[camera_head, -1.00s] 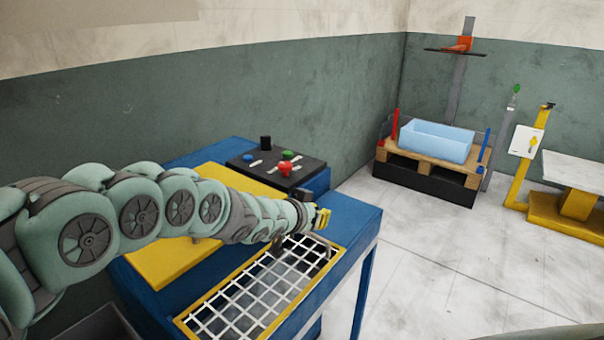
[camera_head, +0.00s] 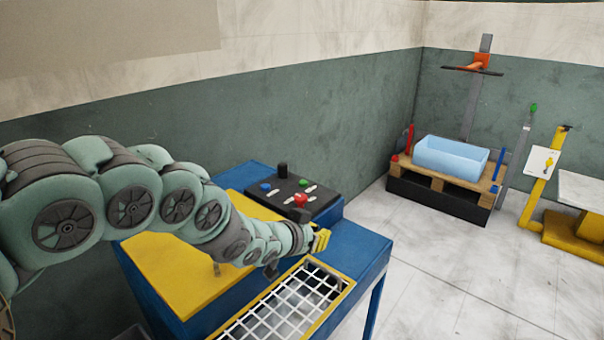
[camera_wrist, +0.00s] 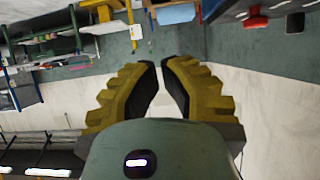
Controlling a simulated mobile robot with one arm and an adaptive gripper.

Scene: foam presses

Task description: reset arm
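My arm (camera_head: 165,200) reaches from the left of the head view over the blue and yellow press table. My gripper (camera_head: 320,240) is at its end, above the table near the wire grid and in front of the control box. In the wrist view the two yellow ribbed fingers of my gripper (camera_wrist: 161,88) point away from the camera. Their tips are close together with a narrow gap between them, and nothing is held.
A black control box (camera_head: 322,202) with coloured buttons sits on the blue table (camera_head: 362,250). A white grid (camera_head: 280,318) lies in its front. A light blue bin (camera_head: 450,160) stands on a pallet at the back right, beside a yellow stand (camera_head: 540,185). Open floor (camera_head: 440,260) lies between.

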